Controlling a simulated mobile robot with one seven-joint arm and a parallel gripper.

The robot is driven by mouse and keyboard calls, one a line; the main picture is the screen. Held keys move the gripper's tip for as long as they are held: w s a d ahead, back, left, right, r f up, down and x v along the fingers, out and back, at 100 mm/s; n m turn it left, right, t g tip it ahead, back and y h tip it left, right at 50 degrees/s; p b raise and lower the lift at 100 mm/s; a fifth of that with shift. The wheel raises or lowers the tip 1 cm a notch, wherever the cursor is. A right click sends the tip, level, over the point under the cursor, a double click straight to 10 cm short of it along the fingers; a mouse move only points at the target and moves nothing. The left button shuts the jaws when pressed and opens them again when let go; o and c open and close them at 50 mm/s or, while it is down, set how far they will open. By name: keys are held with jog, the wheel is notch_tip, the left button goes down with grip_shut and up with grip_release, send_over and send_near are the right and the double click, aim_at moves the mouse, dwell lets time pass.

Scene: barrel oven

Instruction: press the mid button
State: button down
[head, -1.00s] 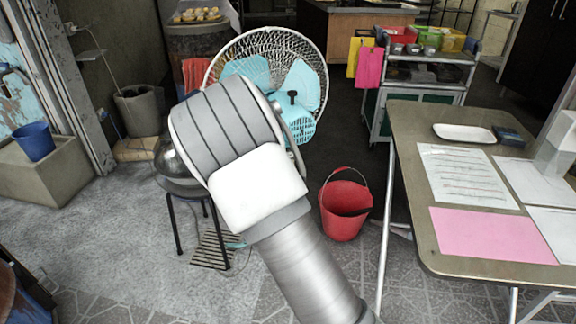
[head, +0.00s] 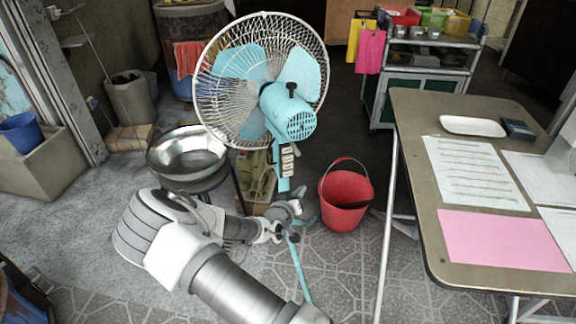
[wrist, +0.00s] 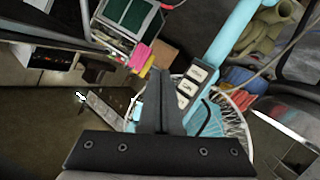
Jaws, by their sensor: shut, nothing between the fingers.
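A light-blue pedestal fan (head: 288,112) with a white wire cage stands in the middle of the head view. A column of white buttons (head: 288,159) sits on its post below the motor. In the wrist view the white buttons (wrist: 196,74) with dark lettering show right of my fingers; the mid button (wrist: 187,88) is in the column's middle, and the lower end is partly hidden by the fingers. My gripper (head: 297,198) is below the button column in the head view, apart from it. In the wrist view my gripper (wrist: 160,75) is shut and empty.
A metal bowl (head: 188,155) on a black stool stands left of the fan. A red bucket (head: 344,203) is on the floor to the right. A table (head: 420,190) with papers fills the right side.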

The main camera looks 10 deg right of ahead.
jog(key=b, duration=0.4)
send_near(293, 167)
jog(key=shift+s+d+x, duration=0.1)
jog(key=shift+d+x, duration=0.05)
jog(key=shift+x, duration=0.65)
jog(key=shift+s+d+x, duration=0.1)
jog(key=shift+x, duration=0.75)
jog(key=shift+s+d+x, duration=0.1)
jog(key=shift+d+x, duration=0.05)
jog(key=shift+x, duration=0.65)
jog(key=shift+f, duration=0.1)
jog(key=shift+w, duration=0.15)
jog(key=shift+w+a+b, duration=0.1)
jog(key=shift+w+b, duration=0.2)
jog(key=shift+b, duration=0.1)
jog(key=shift+w, duration=0.35)
dwell(0.3)
jog(key=shift+s, duration=0.1)
jog(key=shift+s, duration=0.7)
